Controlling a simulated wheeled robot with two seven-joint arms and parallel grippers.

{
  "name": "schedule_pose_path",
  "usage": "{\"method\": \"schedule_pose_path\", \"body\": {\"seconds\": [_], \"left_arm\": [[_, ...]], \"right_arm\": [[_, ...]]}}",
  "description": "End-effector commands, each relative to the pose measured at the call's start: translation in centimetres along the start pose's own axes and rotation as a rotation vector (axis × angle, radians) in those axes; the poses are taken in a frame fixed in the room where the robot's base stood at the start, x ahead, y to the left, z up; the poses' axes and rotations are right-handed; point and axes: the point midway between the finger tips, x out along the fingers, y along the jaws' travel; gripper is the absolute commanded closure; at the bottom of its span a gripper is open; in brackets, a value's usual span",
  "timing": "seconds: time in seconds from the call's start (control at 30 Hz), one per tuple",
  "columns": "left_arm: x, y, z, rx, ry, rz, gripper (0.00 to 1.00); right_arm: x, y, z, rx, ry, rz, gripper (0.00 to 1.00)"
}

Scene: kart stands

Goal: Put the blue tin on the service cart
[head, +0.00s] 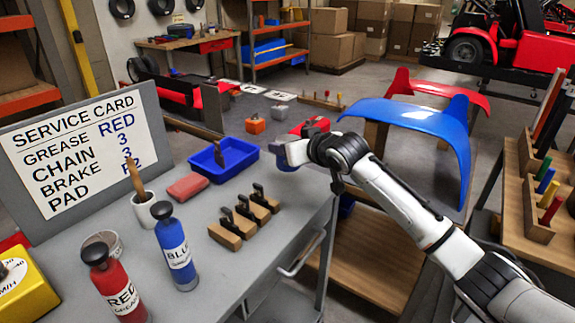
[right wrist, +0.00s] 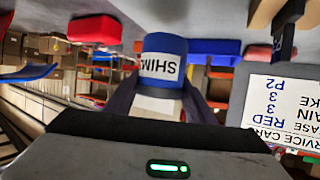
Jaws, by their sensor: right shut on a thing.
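The blue tin (right wrist: 164,47) carries a white label reading SHIM, upside down in the right wrist view. My right gripper (right wrist: 165,100) is shut on it. In the head view my right gripper (head: 292,152) is at the far right corner of the service cart, and only a bit of the blue tin (head: 284,164) shows below it. The grey service cart (head: 215,262) bears the SERVICE CARD board (head: 85,145). The tin's base is close to the grey top; I cannot tell if they touch. My left gripper is not in view.
Near the tin are a blue tray (head: 237,157), a red block (head: 187,187) and a red box (head: 310,125). Wooden blocks with black handles (head: 243,215), a blue bottle (head: 175,245) and a red bottle (head: 116,285) stand nearer. A blue kart panel (head: 415,118) is behind my right arm.

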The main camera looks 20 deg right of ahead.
Motion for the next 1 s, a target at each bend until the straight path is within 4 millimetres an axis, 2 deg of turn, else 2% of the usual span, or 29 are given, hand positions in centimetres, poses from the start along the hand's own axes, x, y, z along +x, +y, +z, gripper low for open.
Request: {"method": "schedule_pose_path", "body": {"seconds": [0.37,0.77,0.8,0.9,1.0], "left_arm": [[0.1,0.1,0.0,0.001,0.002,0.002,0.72],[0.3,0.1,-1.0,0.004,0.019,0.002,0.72],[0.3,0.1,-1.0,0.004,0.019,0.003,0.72],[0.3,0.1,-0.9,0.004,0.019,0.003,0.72],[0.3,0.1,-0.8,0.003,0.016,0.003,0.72]], "right_arm": [[1.9,0.0,4.5,0.0,0.004,0.0,0.83],[2.1,0.0,5.0,0.001,0.006,-0.001,0.83],[2.2,0.0,5.3,0.001,0.001,0.0,0.49],[2.2,0.0,5.2,0.0,0.002,0.0,0.32],[2.2,0.0,5.2,0.0,0.002,0.0,0.32]]}}
